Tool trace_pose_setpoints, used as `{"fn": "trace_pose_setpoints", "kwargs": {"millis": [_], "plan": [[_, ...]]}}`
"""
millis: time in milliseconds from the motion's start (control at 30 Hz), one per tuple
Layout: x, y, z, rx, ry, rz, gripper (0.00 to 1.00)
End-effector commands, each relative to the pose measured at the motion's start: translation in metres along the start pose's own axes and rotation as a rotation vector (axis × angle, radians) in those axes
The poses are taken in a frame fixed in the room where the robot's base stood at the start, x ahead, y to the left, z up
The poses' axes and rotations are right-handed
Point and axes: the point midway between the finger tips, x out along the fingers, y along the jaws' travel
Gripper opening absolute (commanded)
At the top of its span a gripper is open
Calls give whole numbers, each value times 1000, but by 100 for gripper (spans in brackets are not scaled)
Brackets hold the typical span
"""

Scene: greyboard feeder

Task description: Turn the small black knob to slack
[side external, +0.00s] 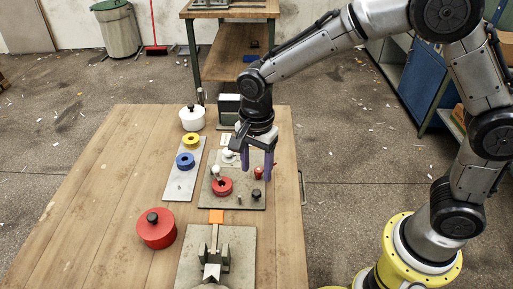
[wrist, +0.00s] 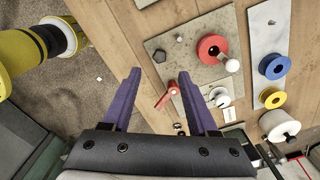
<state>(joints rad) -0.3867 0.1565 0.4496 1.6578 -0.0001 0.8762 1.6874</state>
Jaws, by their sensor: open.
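The small black knob (side external: 257,195) sits at the right front part of the grey board (side external: 230,203) on the table. My gripper (side external: 256,167) is open and empty, with purple fingers pointing down above the board's back right part. In the wrist view my gripper (wrist: 160,74) has its fingers apart, with a small red lever (wrist: 168,95) showing between them. The knob is outside the jaws. No slack marking is readable.
The board also bears a red spool (side external: 222,187), a white-topped post and a white dial (wrist: 219,96). Beside it a pale strip holds blue (side external: 185,161) and yellow spools. A red pot (side external: 156,228) and a metal fixture (side external: 212,262) stand nearer the front. The table's left side is clear.

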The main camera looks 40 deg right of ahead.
Motion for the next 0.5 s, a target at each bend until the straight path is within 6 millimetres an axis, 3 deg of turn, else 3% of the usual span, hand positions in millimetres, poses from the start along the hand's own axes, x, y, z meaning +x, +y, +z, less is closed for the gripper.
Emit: {"fn": "trace_pose_setpoints", "kwargs": {"millis": [200,500], "plan": [[-42,0,0,0,0,-2,60],[-62,0,0,0,0,0,60]]}}
